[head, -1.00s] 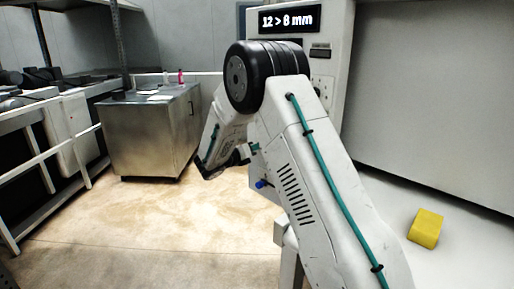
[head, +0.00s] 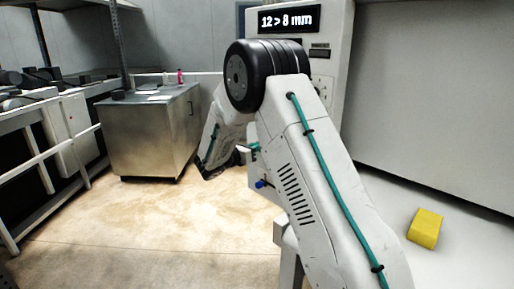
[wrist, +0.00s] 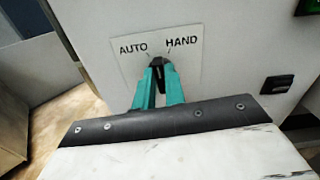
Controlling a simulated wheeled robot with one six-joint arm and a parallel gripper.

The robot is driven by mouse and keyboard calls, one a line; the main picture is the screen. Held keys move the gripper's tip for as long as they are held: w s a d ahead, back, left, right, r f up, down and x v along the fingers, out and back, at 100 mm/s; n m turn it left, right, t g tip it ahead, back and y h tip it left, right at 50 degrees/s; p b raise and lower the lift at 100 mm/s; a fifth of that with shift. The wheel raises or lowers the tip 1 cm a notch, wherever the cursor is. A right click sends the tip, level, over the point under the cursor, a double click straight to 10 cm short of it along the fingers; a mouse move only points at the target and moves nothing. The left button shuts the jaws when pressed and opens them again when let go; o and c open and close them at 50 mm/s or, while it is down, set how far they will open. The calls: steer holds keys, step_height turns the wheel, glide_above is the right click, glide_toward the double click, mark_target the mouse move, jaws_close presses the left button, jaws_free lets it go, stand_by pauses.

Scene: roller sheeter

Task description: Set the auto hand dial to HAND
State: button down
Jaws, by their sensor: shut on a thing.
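The auto hand dial (wrist: 157,63) is a small black knob on a white plate (wrist: 186,69) marked AUTO at the left and HAND at the right. My gripper (wrist: 158,70) has its teal fingers shut on the dial, one at each side. The fingers cover much of the knob, so I cannot tell surely which mark it points to. In the head view my own arm hides the dial, and the gripper's hold on it does not show.
A black switch (wrist: 278,85) sits on the panel right of the dial. The machine's display (head: 289,19) reads 12 > 8 mm. A yellow block (head: 425,228) lies on the white surface at the right. A metal cabinet (head: 150,140) and open floor are at the left.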

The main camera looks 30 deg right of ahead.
steer(key=m, duration=0.6)
steer(key=shift+s+f+m, duration=0.15)
steer(key=shift+s+m, duration=0.05)
steer(key=shift+m, duration=0.1)
stand_by(0.5)
steer(key=c, duration=1.5)
jaws_free()
steer(key=shift+o, duration=0.2)
steer(key=shift+a, duration=0.1)
steer(key=s+a, duration=0.1)
steer(key=a, duration=0.6)
steer(key=shift+s+a, duration=0.25)
steer(key=shift+s, duration=0.05)
